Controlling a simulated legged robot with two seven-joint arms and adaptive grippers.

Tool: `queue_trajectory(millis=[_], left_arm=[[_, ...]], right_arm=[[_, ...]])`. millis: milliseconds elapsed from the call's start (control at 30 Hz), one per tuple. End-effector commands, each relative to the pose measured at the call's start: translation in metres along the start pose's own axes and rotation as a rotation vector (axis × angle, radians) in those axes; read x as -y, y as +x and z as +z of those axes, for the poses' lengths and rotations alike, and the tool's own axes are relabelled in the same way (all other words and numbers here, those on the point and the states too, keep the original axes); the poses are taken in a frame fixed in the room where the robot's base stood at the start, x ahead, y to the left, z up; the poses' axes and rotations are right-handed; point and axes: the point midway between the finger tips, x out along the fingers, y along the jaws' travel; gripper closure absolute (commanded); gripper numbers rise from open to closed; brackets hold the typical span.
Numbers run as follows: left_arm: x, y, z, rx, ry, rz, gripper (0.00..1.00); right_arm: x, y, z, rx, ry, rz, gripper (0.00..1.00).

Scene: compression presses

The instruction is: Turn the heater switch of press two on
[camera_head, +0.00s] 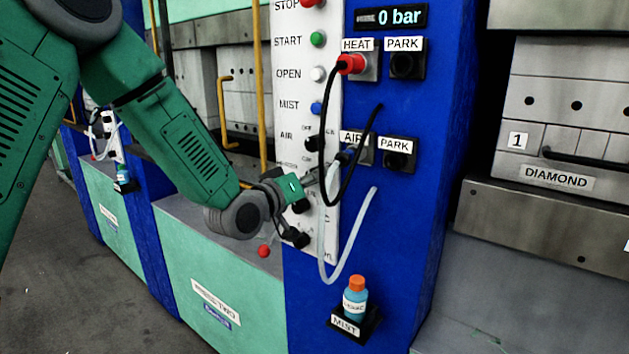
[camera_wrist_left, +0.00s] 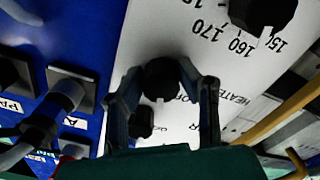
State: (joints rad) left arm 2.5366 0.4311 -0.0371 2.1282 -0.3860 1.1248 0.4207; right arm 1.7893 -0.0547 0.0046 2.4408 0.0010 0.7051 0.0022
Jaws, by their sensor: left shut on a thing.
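My left gripper (camera_head: 318,178) reaches from the left to the white control panel (camera_head: 335,85) of the press labelled press two. In the left wrist view the two fingers of my left gripper (camera_wrist_left: 163,88) stand on either side of a black knob, the heater switch (camera_wrist_left: 165,75), and are shut on it. The word HEATER shows beside the knob, with part of another label. In the head view the gripper hides the switch. My right gripper is in neither view.
A black heat cable with a red plug (camera_head: 350,64) and a pale hose (camera_head: 350,245) hang close by the gripper. A temperature dial (camera_wrist_left: 265,12) is near the switch. A blue bottle (camera_head: 355,299) stands in the mist holder below. The diamond press (camera_head: 557,178) is at right.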

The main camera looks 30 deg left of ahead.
Motion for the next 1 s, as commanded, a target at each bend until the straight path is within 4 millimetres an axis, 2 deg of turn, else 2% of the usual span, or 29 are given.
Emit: queue_trajectory(millis=[600,1000], left_arm=[[-0.001,0.002,-0.006,-0.018,0.569,0.001,1.00],[-0.002,0.001,-0.007,-0.020,0.812,0.000,1.00]], right_arm=[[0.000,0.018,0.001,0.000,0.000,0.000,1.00],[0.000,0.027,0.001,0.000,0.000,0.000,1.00]])
